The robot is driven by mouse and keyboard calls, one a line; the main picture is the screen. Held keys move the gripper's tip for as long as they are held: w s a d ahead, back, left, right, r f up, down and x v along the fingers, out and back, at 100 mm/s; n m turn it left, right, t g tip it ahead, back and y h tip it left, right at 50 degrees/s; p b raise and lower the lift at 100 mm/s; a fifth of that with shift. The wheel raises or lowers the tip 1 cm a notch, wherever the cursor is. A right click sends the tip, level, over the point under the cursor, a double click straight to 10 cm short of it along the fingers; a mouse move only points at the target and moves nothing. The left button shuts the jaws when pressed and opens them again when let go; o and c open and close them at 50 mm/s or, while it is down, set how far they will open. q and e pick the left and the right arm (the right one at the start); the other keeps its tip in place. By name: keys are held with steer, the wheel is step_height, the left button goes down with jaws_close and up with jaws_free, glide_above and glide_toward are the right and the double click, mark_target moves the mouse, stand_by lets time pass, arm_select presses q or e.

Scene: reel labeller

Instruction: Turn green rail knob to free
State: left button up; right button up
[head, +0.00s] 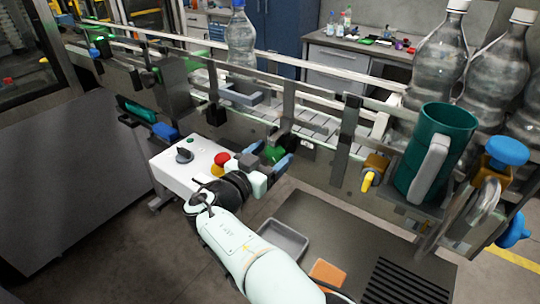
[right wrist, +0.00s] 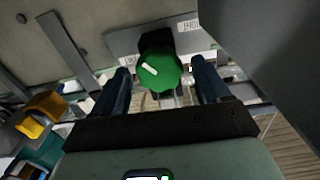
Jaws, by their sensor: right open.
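The green rail knob (right wrist: 160,70) shows in the right wrist view as a round knob with a white pointer line, on a dark mount on the grey rail side. Small white labels sit on either side of it; their text is too small to read surely. My right gripper (right wrist: 162,86) is open, with its two blue fingers apart on the left and right of the knob. I cannot tell whether they touch it. In the head view the knob (head: 275,153) is partly hidden by my right gripper (head: 278,161). My left gripper is not in view.
A white control box with a red button (head: 221,159) and a black knob (head: 185,155) stands left of my right arm. Clear bottles (head: 437,62) stand on the conveyor. A green mug-like container (head: 437,140) and a yellow knob (head: 369,179) are to the right. A grey tray (head: 283,240) lies below.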

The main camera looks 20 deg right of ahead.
steer(key=c, duration=1)
steer(key=shift+c, duration=0.2)
steer(key=shift+n, duration=0.3)
steer(key=n, duration=0.2)
steer(key=shift+n, duration=0.3)
steer(key=shift+w+a+n, duration=0.1)
steer(key=shift+n, duration=1.7)
steer(key=o, duration=1)
steer(key=shift+o, duration=0.2)
